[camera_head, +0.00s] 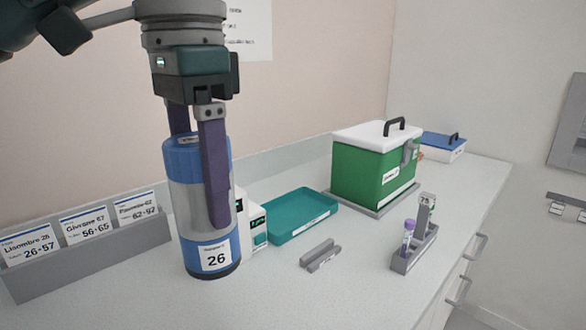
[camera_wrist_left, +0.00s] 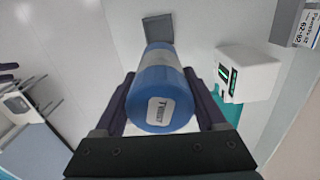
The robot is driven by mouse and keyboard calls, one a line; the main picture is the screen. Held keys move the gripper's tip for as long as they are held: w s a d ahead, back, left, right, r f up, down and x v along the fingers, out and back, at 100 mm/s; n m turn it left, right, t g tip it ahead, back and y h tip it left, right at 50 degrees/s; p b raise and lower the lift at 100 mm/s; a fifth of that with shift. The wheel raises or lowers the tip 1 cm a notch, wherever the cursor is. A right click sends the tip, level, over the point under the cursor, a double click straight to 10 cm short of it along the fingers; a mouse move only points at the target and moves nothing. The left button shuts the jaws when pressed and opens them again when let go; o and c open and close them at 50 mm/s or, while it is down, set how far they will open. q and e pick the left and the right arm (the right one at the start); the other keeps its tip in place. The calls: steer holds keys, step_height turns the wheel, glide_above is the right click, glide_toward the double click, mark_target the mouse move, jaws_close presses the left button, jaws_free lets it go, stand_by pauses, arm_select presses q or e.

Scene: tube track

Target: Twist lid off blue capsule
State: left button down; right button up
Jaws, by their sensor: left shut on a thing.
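The blue capsule (camera_head: 213,258) is upright near the front left of the counter in the head view, with a clear body, a blue lid (camera_head: 184,160) and a label reading 26. My left gripper (camera_head: 205,215) comes down from above with its purple fingers on two sides of the capsule, shut on it. In the left wrist view the lid (camera_wrist_left: 161,104) faces the camera between the fingers, with a label on its top. The lid is on the body. The far finger is mostly hidden behind the capsule. My right gripper is not in view.
A card rack (camera_head: 95,262) stands to the left. A white device (camera_head: 257,225), teal tray (camera_head: 303,232), grey holder (camera_head: 322,262) and tube rack (camera_head: 402,264) are to the right. A green box (camera_head: 365,178) and blue-lidded box (camera_head: 445,153) stand behind.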

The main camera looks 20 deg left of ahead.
mark_target(232, 237)
arm_select(q)
steer(key=w+f+n+p, duration=0.4)
steer(key=w+n+p, duration=0.3)
steer(key=n, duration=0.7)
arm_select(e)
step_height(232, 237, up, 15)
steer(key=p, duration=0.7)
arm_select(q)
steer(key=s+f+m+b, duration=0.8)
steer(key=f+m+b, duration=0.2)
steer(key=f+b, duration=0.3)
steer(key=shift+s+a+b, duration=0.3)
steer(key=shift+s+b, duration=0.05)
steer(key=shift+b, duration=0.4)
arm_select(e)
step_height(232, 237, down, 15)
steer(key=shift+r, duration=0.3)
arm_select(q)
steer(key=shift+f+p, duration=0.1)
steer(key=shift+p, duration=0.35)
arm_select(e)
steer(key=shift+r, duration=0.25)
